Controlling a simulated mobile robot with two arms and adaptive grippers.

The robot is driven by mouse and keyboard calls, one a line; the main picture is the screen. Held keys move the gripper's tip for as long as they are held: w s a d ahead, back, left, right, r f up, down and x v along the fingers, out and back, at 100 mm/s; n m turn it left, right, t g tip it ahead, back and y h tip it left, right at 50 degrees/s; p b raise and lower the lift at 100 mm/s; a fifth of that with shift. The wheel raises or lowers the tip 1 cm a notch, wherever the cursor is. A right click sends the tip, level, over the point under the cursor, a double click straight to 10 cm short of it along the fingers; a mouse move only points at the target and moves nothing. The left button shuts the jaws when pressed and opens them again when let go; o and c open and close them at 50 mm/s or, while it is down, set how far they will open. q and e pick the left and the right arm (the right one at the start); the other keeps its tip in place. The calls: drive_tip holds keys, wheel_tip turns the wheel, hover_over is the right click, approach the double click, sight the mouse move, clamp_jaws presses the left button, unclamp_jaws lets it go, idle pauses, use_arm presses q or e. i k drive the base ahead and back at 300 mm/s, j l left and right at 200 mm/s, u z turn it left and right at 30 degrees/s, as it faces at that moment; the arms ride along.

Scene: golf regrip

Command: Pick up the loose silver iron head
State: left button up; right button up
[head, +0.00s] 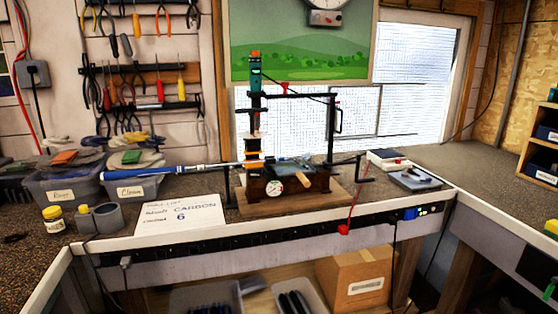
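A dark, flat tray or scale (414,179) lies on the bench right of the central black rig (290,180). A small pale, silvery shape (412,172) shows on it; it is too small to tell whether it is the loose iron head. A club shaft with a blue and white grip (150,170) lies level, running from the left into the rig. Greyish parts show in the rig's middle, but I cannot make out their shape. Neither of my grippers is in view.
Two grey bins (78,192) (133,188), a yellow-lidded jar (53,218) and a grey tape dispenser (100,217) stand at left. A white box (388,160) sits behind the tray. The right bench is mostly clear.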

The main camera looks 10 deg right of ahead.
sight(408, 173)
drive_tip(key=z, duration=1.25)
drive_tip(key=i+l, duration=0.5)
drive_tip(key=i, duration=0.15)
drive_tip(key=i+l+u, duration=0.15)
drive_tip(key=i+l, duration=0.4)
drive_tip(key=i, duration=0.15)
